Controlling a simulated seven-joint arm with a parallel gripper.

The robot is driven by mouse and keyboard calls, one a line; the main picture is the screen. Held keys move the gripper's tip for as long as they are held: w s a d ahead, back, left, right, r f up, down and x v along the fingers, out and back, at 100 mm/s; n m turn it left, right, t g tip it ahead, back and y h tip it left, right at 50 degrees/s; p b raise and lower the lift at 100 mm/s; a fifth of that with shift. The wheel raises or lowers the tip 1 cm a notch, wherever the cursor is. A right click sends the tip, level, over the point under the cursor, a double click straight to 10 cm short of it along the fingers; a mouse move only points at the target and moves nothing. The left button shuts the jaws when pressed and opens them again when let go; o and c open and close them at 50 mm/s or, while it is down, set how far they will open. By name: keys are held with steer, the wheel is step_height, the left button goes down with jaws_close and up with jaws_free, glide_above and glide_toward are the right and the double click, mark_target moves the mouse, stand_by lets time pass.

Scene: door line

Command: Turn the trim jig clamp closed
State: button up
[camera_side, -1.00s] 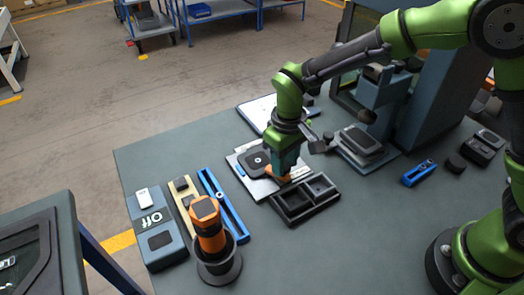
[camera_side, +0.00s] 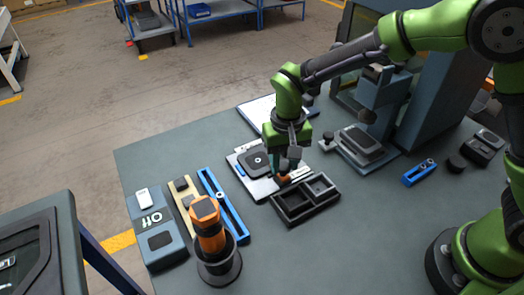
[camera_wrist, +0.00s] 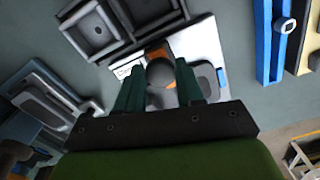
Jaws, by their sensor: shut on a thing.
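The trim jig (camera_side: 262,188) is a pale plate on the table with a dark pad (camera_side: 256,161) and a small blue part on its left edge. Its orange clamp lever (camera_side: 284,179) is at the plate's right side, mostly hidden under my gripper (camera_side: 287,168). In the wrist view my gripper (camera_wrist: 158,82) points at the plate (camera_wrist: 205,45). Its two dark green fingers are shut on the clamp lever, whose orange end (camera_wrist: 157,54) shows beyond a grey round part between them. The exact angle of the lever is hard to tell.
A black two-compartment tray (camera_side: 305,200) stands close to the jig's front right. A blue rail (camera_side: 224,206) and an orange-topped post (camera_side: 207,225) stand to the left. A grey press (camera_side: 370,145) is at the right. Table is clear at front centre.

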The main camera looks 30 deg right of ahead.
mark_target(284, 166)
steer(key=shift+r, duration=0.1)
steer(key=o, duration=1)
steer(key=shift+o, duration=0.2)
step_height(284, 166, up, 17)
